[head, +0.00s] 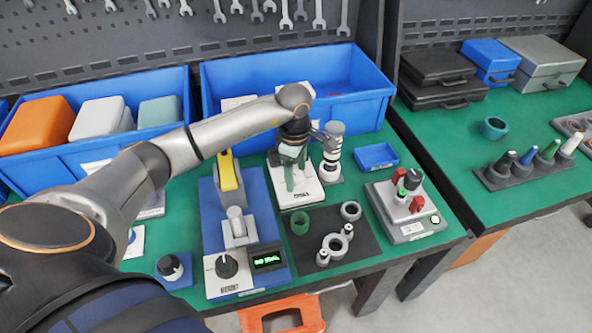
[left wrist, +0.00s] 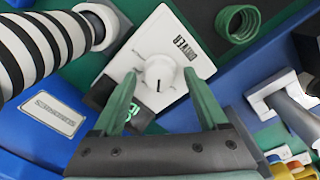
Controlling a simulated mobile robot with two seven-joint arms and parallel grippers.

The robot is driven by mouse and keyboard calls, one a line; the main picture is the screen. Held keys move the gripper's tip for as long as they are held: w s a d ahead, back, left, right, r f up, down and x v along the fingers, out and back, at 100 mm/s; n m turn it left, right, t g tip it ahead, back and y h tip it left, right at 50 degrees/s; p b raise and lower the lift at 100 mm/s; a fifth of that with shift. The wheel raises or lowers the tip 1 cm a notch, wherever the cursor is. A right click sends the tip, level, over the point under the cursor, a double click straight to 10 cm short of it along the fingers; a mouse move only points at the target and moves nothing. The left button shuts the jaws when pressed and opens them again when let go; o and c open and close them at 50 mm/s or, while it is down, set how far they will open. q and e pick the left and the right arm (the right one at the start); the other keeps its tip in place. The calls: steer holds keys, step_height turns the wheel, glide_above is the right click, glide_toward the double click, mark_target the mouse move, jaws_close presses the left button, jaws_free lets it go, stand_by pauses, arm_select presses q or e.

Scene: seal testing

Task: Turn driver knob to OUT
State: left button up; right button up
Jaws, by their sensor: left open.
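The driver unit has a white plate (head: 306,194) on the green bench, and in the left wrist view its white panel (left wrist: 192,38) carries the word DRIVER. The driver knob (left wrist: 158,72) is round and pale with a dark pointer mark; in the head view it is hidden by my gripper. My left gripper (head: 290,183) is open, pointing down over the driver unit. In the left wrist view its green fingertips (left wrist: 160,80) lie on either side of the knob; I cannot tell whether they touch it. A small green-lit display is partly hidden by one finger. My right gripper is not in view.
A white-and-dark cylinder (head: 332,150) stands close right of the driver unit. A blue rig (head: 263,208) with a yellow lever (head: 229,172) is close left. A dark mat (head: 326,250) with rings lies in front, and a blue bin (head: 350,100) stands behind.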

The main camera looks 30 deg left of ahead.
arm_select(q)
steer(key=shift+c, duration=0.3)
jaws_close()
stand_by(0.4)
